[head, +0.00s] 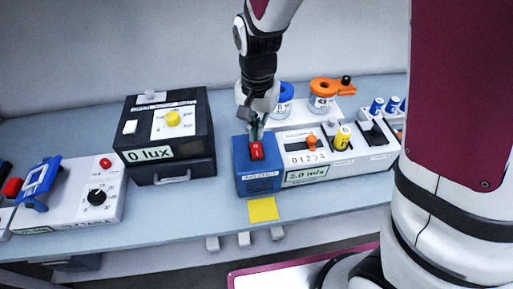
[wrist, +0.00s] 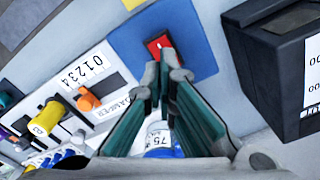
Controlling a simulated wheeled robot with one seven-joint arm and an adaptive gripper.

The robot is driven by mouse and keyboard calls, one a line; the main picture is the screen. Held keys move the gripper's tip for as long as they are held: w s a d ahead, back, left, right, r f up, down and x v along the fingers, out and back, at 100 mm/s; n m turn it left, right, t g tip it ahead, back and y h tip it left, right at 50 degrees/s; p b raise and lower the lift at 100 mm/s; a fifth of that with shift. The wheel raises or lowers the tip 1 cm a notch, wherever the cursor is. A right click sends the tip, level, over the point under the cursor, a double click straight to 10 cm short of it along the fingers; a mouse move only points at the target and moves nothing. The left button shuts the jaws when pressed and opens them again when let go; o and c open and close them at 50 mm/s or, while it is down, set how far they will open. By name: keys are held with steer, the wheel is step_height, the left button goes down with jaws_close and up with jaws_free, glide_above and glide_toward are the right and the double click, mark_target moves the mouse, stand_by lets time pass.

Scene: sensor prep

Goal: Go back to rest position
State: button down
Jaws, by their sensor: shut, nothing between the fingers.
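My gripper (head: 257,132) is shut and empty. It points down just over the red rocker switch (head: 257,150) on top of the blue box (head: 258,178). In the wrist view its closed fingertips (wrist: 168,70) lie close beside the red switch (wrist: 158,46) on the blue panel (wrist: 200,50). I cannot tell whether they touch it. My arm reaches in from the top of the head view.
A black box reading 0 lux (head: 164,150) stands to the left. A white unit reading 2.0 m/s (head: 306,178) joins the blue box on the right. Jars with blue and orange lids (head: 323,100) stand behind. A yellow note (head: 263,209) lies at the front edge.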

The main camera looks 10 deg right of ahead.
steer(key=s+d+r+n+t, duration=0.1)
steer(key=s+d+r, duration=0.15)
steer(key=r, duration=0.35)
steer(key=s+d+r+n+t, duration=0.1)
steer(key=s+d+r+n, duration=0.15)
steer(key=r, duration=0.45)
steer(key=s+d+r+n+t+b, duration=0.1)
steer(key=s+d+r+n+t, duration=0.1)
steer(key=s+d+r, duration=0.4)
steer(key=s+t, duration=0.1)
steer(key=s, duration=0.2)
steer(key=shift+s+r+t+b, duration=0.2)
steer(key=shift+s+t+b, duration=0.1)
steer(key=shift+b, duration=0.05)
steer(key=shift+d+n, duration=0.1)
steer(key=shift+n, duration=0.15)
